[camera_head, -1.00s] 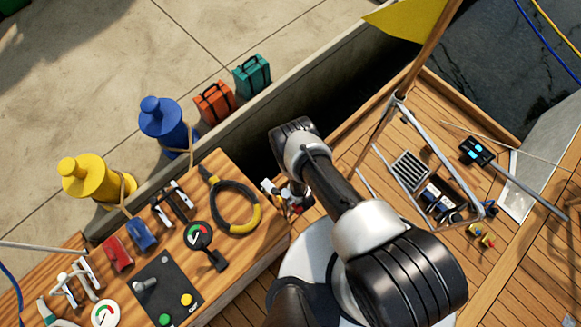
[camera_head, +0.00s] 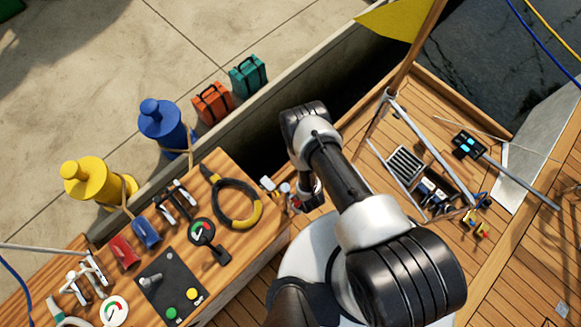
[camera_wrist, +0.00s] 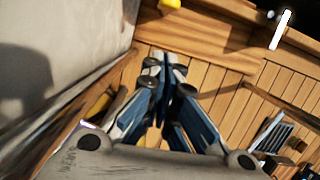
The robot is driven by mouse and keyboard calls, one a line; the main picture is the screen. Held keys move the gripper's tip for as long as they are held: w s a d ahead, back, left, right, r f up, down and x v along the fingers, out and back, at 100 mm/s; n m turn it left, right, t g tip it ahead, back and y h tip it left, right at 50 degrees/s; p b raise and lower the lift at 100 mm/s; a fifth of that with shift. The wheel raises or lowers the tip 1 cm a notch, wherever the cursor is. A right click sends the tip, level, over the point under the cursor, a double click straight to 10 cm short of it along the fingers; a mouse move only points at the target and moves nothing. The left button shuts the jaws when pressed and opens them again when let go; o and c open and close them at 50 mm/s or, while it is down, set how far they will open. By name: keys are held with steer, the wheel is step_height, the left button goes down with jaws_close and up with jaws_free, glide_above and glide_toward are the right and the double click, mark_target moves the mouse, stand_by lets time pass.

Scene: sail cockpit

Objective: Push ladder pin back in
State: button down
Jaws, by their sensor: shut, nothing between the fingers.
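My gripper (camera_wrist: 165,62) shows in the wrist view with its blue-and-white fingers drawn together, shut and empty. Behind it are deck planks and a wooden edge, with no contact visible. In the head view my arm's forward link hides much of the gripper, which is low beside the bench's right end. I cannot pick out the ladder or its pin for certain. A silver tube frame (camera_head: 435,147) stands on the deck at right, apart from my gripper. A small yellow thing (camera_wrist: 170,5) shows at the wrist view's top edge; I cannot tell what it is.
The wooden bench (camera_head: 238,262) at left carries a control panel (camera_head: 170,285), gauges and a coiled cable (camera_head: 236,205). A grille (camera_head: 405,165) and a black device with blue lights (camera_head: 468,146) are at right. Bare deck (camera_head: 445,110) lies near the frame.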

steer(key=p+v, duration=0.1)
steer(key=v, duration=0.3)
stand_by(0.5)
